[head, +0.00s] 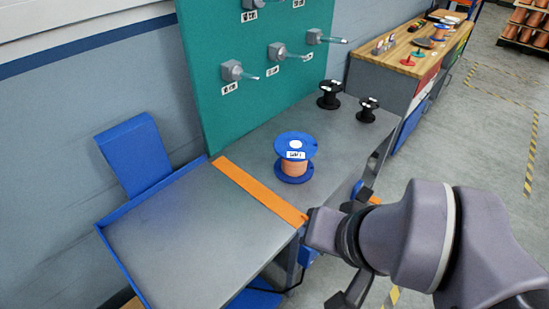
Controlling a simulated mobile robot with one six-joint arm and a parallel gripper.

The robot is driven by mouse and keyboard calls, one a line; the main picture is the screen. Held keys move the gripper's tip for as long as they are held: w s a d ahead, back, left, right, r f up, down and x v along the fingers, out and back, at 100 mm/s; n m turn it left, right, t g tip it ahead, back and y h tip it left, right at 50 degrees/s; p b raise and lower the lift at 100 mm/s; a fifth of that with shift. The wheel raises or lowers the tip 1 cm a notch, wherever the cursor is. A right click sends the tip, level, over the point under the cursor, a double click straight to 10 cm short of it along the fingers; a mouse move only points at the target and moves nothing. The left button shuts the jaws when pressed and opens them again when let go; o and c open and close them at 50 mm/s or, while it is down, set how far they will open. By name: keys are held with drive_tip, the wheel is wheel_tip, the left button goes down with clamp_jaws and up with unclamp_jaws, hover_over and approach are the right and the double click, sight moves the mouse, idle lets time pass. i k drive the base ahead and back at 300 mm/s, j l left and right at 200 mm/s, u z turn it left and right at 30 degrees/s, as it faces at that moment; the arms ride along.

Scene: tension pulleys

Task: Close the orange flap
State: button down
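A flat orange strip (262,193), seemingly the orange flap, lies across the grey metal workbench (190,240) from the green panel to the front edge. My gripper (352,245) is beside the front end of this strip, just beyond the bench edge. Its two dark fingers show wide apart on either side of the wrist, with nothing seen between them. A small orange patch (375,200) shows behind the upper finger; what it belongs to is hidden.
A blue spool with copper wire (295,168) stands on the bench right of the strip. Two black spools (330,95) stand farther back. A green panel (260,75) carries several pegs. A blue bracket (135,155) rises at left. The floor at right is open.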

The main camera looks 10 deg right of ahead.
sight(291, 215)
drive_tip(key=i+l+u, duration=0.25)
drive_tip(key=l+u, duration=0.2)
drive_tip(key=i+l+u, duration=0.15)
drive_tip(key=l+u, duration=0.35)
drive_tip(key=i+l+u, duration=0.1)
drive_tip(key=l+u, duration=0.35)
drive_tip(key=l, duration=0.15)
drive_tip(key=l+u, duration=0.5)
drive_tip(key=k+l, duration=0.1)
drive_tip(key=k, duration=0.3)
drive_tip(key=j, duration=0.6)
drive_tip(key=k+j, duration=0.15)
drive_tip(key=j, duration=1.05)
drive_tip(key=k+z, duration=0.05)
